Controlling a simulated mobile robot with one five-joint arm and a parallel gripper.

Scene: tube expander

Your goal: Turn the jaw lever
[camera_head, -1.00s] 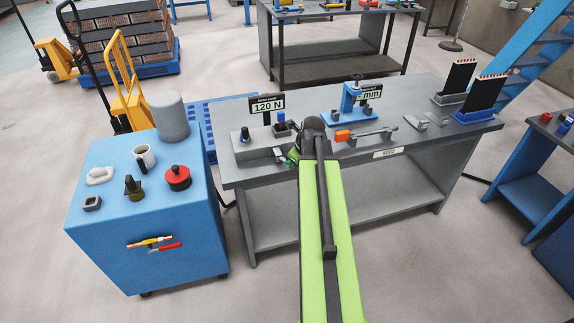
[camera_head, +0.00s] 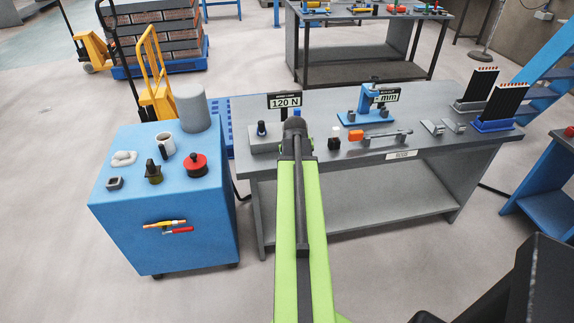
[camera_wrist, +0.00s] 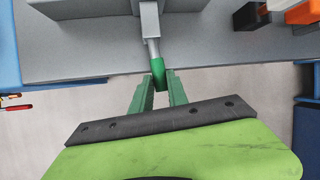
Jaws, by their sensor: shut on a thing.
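The jaw lever, a short grey rod with a green grip (camera_wrist: 158,72), sticks out from a grey block (camera_wrist: 160,22) at the bench's front edge in the wrist view. My gripper (camera_wrist: 160,84) has its green fingers shut on the end of the green grip, one on each side. In the head view my green arm reaches to the grey unit with the 120 N sign (camera_head: 285,101). The arm hides my fingers and the lever there.
The grey bench (camera_head: 345,157) also carries a black-and-white piece (camera_head: 334,139), an orange-handled tool (camera_head: 356,135) and a blue press (camera_head: 363,115). Open floor lies in front.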

